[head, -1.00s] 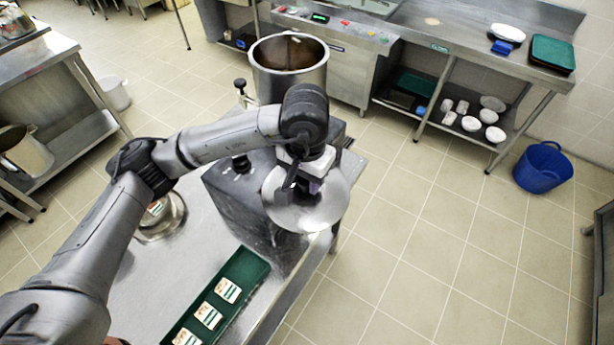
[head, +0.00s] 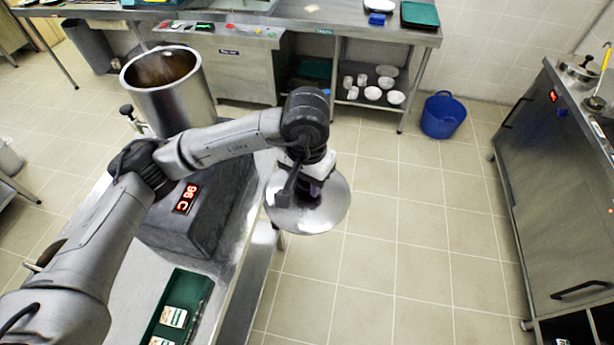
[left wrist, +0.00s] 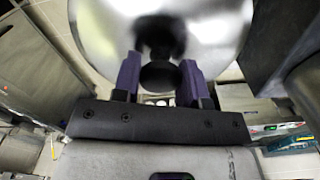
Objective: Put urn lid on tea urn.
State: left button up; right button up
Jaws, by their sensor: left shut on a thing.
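The tea urn (head: 178,108) is a tall open steel cylinder at the upper left of the head view, standing behind a dark block with a red display (head: 186,198). Its mouth is uncovered and brownish inside. My left gripper (head: 311,188) is shut on the urn lid (head: 312,215), a round shiny steel disc. The lid is held in the air to the right of the urn, apart from it, beyond the table's right edge. In the left wrist view the purple fingers (left wrist: 158,80) are on either side of the lid's dark knob (left wrist: 160,74). My right gripper is not in view.
The steel table (head: 125,285) below my arm bears a green tray (head: 178,310) with labelled cards. A back counter (head: 310,35) has shelves with white dishes. A blue bucket (head: 442,115) stands on the floor. A steel cabinet (head: 565,190) is at right. The floor between is clear.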

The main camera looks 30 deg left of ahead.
pick_arm(q)
jog(key=a+r+n+p, duration=0.6)
jog(key=a+r+p, duration=1.5)
jog(key=p, duration=0.6)
jog(key=w+a+r+m+p, duration=0.1)
jog(key=a+r+m, duration=0.1)
jog(key=a+m, duration=0.7)
jog(key=w+a+r+m+p, duration=0.1)
jog(key=a+m, duration=0.8)
jog(key=m, duration=1.5)
jog(key=shift+w+a+r+m+p, duration=0.3)
jog(key=shift+a+r+m+p, duration=0.15)
jog(key=shift+p, duration=0.1)
jog(key=shift+f, duration=0.1)
